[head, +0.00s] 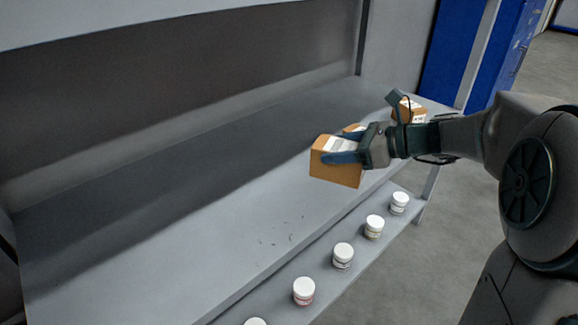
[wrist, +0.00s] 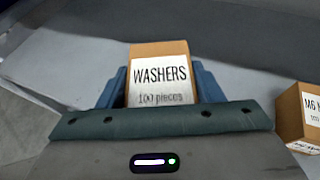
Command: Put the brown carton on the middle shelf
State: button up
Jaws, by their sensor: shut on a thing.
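The brown carton (head: 345,176) has a white label that reads "WASHERS, 100 pieces" in the wrist view (wrist: 160,58). My gripper (head: 343,157) is shut on it, with a blue finger on each side, as the wrist view (wrist: 160,88) shows. The carton is over the right part of a wide grey shelf (head: 190,225), near its front edge. I cannot tell whether its underside touches the shelf. My near finger hides part of the carton in the head view.
A second brown carton (head: 411,113), labelled "M6" in the wrist view (wrist: 296,118), stands at the shelf's right end. Several white-lidded jars (head: 343,256) line a lower shelf in front. The left and middle of the grey shelf are clear. An upper panel (head: 110,15) overhangs the back.

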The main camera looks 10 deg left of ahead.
jog(key=shift+w+a+f+b, duration=0.2)
jog(key=shift+a+f+b, duration=0.65)
jog(key=shift+a+f, duration=0.95)
jog(key=shift+w+a+f+b, duration=0.2)
jog(key=shift+a+f+b, duration=0.6)
jog(key=shift+a+f, duration=0.95)
jog(key=shift+w+a+f+b, duration=0.2)
jog(key=shift+a+f+b, duration=0.65)
jog(key=shift+a+f, duration=0.9)
jog(key=shift+a, duration=0.1)
jog(key=shift+f, duration=0.15)
jog(key=o, duration=1.2)
